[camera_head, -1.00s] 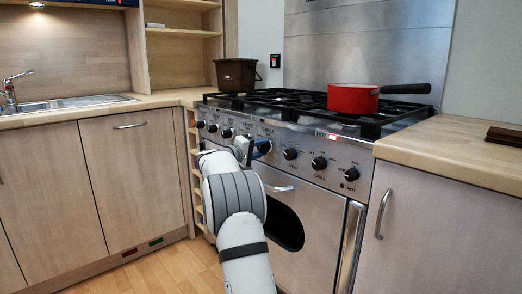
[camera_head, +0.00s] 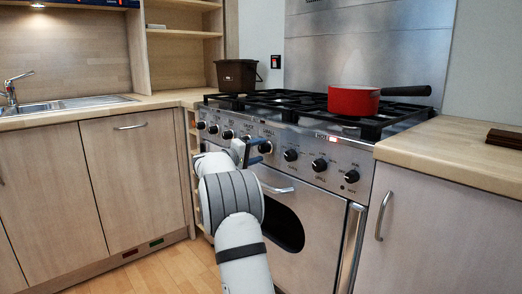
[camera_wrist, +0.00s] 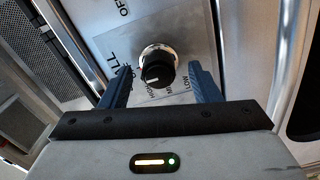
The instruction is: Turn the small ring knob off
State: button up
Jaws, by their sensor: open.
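A black knob with a silver ring base (camera_wrist: 157,66) sits on a plate in the wrist view. OFF, HIGH, MED and LOW labels surround it, with another label partly hidden. A pale mark on the knob's face is on the side toward HIGH. My gripper (camera_wrist: 159,76) is open, with one blue finger on each side of the knob; contact is not clear. In the head view my gripper (camera_head: 260,150) is at the cooker's front panel, by a knob (camera_head: 266,147) in the middle of the row.
More knobs (camera_head: 319,165) line the panel on both sides. An oven door handle (camera_head: 277,187) lies just below my gripper.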

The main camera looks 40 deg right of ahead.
jog(key=a+p, duration=0.1)
jog(key=a, duration=0.5)
jog(key=shift+s, duration=0.25)
jog(key=shift+a, duration=0.1)
jog(key=s+a+r+y+p, duration=0.6)
jog(key=s+a+r+p, duration=0.1)
jog(key=s+a+p, duration=0.4)
jog(key=s+a+r+n+t+y+p, duration=0.1)
jog(key=s+a+r+y+p, duration=0.5)
jog(key=s+a+p, duration=0.5)
jog(key=s+a+r+y+p, duration=0.6)
jog(key=s+a+r+p, duration=0.4)
jog(key=s+p, duration=0.5)
jog(key=shift+s+a+n+p, duration=0.2)
jog(key=shift+a+n+p, duration=0.2)
jog(key=shift+a+p, duration=0.55)
